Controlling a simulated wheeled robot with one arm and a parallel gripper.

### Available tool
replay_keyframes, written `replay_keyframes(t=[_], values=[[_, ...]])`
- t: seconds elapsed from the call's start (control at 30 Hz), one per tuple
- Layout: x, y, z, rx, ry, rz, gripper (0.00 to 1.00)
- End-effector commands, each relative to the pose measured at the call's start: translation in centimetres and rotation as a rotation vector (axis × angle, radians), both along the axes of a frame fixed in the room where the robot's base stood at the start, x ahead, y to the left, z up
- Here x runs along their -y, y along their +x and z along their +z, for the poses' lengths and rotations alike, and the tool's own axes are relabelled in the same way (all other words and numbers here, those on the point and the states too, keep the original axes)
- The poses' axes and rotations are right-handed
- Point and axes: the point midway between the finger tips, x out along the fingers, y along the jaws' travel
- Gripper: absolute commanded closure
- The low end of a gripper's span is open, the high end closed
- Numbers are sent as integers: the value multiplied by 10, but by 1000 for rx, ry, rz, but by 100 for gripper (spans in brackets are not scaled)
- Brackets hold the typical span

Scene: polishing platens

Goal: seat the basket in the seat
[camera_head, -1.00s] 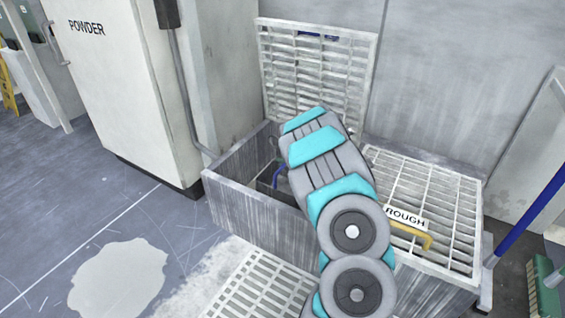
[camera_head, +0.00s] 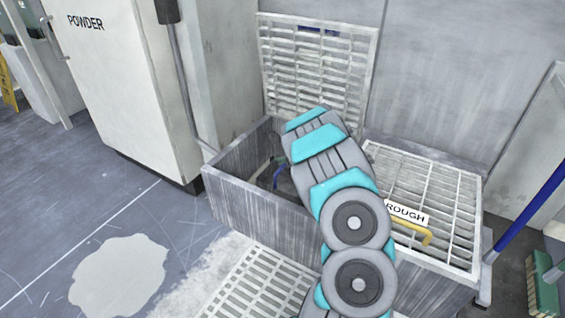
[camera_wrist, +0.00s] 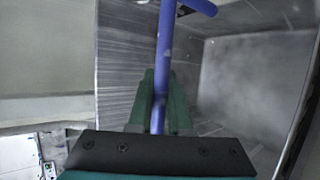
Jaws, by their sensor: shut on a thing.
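My gripper (camera_wrist: 160,105), with green fingers, is shut on a blue bar (camera_wrist: 164,65), which I take to be the basket's handle. The bar runs up between the fingers and bends to the right at the top. In the head view a small blue curved piece (camera_head: 279,178) shows inside the open left half of the grey trough (camera_head: 250,205), beside my arm. My arm hides the gripper there. The basket's body is not clearly visible, and I cannot make out the seat or whether the basket touches it.
A grated lid (camera_head: 318,75) stands raised behind the opening. A closed grate (camera_head: 430,190) with a yellow handle (camera_head: 412,230) and a ROUGH sign (camera_head: 407,212) covers the right half. A white POWDER cabinet (camera_head: 125,90) stands left. A green brush (camera_head: 545,283) is at the right.

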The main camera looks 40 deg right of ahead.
Motion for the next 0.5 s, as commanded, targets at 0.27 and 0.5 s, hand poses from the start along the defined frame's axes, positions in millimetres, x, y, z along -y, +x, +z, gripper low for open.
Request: replay_keyframes(t=[0.27,0.5], values=[[0,0,-5,2,-1,0,100],[0,0,-6,1,0,-1,63]])
